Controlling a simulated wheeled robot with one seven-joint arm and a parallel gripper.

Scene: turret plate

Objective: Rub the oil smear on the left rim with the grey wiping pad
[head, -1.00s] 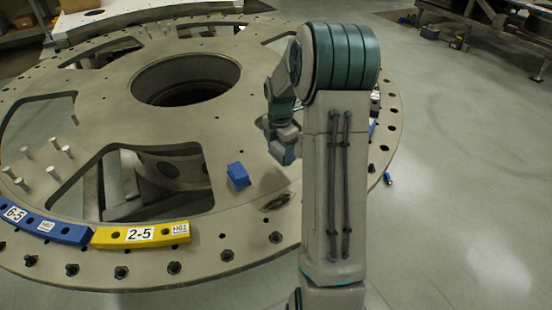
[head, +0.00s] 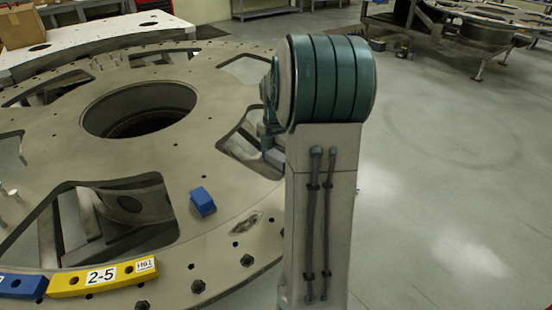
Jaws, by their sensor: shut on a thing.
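The big grey turret plate (head: 120,165) fills the left half of the head view. A dark, oval, oily-looking mark (head: 243,224) lies on its rim, just left of my upright arm. I cannot tell whether this is the left-rim smear. My arm stands in front of the plate's right side. A small part of my forearm shows behind it, over a cut-out in the plate. My gripper is hidden behind my arm, and I do not see the grey wiping pad.
A blue block (head: 203,200) sits on the plate near the mark. A yellow segment (head: 103,278) marked 2-5 and a blue segment (head: 22,287) lie along the near rim, with bolt heads beside them. A cardboard box (head: 18,26) stands behind.

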